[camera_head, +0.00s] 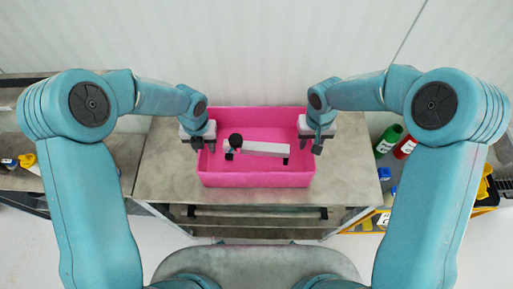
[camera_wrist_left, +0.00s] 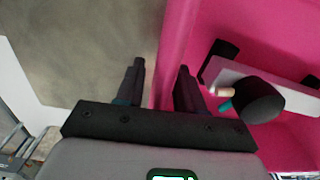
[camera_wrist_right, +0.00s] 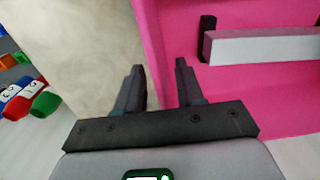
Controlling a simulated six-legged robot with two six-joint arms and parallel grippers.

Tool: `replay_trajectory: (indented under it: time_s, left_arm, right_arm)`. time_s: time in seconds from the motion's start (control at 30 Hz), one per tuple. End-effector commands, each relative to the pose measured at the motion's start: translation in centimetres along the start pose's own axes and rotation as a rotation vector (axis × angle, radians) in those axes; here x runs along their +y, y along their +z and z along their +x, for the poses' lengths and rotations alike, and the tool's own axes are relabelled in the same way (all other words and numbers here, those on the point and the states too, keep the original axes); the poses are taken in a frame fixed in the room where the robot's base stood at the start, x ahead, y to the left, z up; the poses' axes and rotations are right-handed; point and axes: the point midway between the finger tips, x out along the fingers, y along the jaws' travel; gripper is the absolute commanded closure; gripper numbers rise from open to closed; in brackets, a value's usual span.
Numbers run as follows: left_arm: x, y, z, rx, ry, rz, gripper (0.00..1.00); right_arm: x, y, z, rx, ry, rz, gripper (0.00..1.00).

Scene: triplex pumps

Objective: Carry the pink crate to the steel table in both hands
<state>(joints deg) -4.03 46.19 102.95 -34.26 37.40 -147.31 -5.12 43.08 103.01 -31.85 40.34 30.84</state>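The pink crate (camera_head: 257,180) stands upright on a grey metal-topped table (camera_head: 170,175) in the head view. Inside it lies a pale bar-shaped part (camera_head: 262,148) with black pieces and a round black knob (camera_head: 235,140). My left gripper (camera_head: 199,146) is at the crate's left wall. In the left wrist view its fingers (camera_wrist_left: 158,85) stand apart, one on each side of the pink wall (camera_wrist_left: 172,40). My right gripper (camera_head: 309,146) is at the right wall. In the right wrist view its fingers (camera_wrist_right: 160,85) stand apart, with the pink wall (camera_wrist_right: 152,40) between them.
A pale wall runs behind the table. At the right are a green bottle (camera_head: 388,140), a red bottle (camera_head: 405,147) and yellow bins (camera_head: 483,187). Another worktop (camera_head: 20,178) with small yellow items is at the left. The table top is bare on both sides of the crate.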

Motion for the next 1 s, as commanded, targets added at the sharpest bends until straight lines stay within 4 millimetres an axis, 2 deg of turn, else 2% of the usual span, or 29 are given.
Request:
replay_trajectory:
  time_s: [0.17, 0.2, 0.27, 0.3, 0.33, 0.73, 1.0]
  left_arm:
    - [0.0, 0.0, 0.0, 0.000, 0.000, 0.000, 0.63]
    - [0.0, 0.0, 0.0, 0.000, 0.000, 0.000, 0.66]
    - [0.0, 0.0, 0.0, 0.000, 0.000, 0.000, 0.86]
    - [0.0, 0.0, 0.0, 0.000, 0.000, 0.000, 0.99]
    - [0.0, 0.0, 0.0, 0.000, 0.000, 0.000, 1.00]
    - [0.0, 0.0, -0.3, -0.001, 0.000, 0.000, 1.00]
    - [0.0, 0.0, -2.7, 0.000, 0.000, 0.000, 1.00]
  right_arm:
    - [0.0, 0.0, 0.0, 0.000, 0.000, 0.000, 0.63]
    - [0.0, 0.0, 0.0, 0.000, 0.000, 0.000, 0.66]
    - [0.0, 0.0, 0.0, 0.000, 0.000, 0.000, 0.86]
    - [0.0, 0.0, 0.0, 0.000, 0.000, -0.001, 0.99]
    - [0.0, 0.0, 0.0, 0.000, 0.000, -0.001, 1.00]
    - [0.0, -0.1, -0.3, 0.002, 0.000, 0.000, 1.00]
    - [0.0, -0.1, -2.7, 0.002, 0.000, -0.001, 1.00]
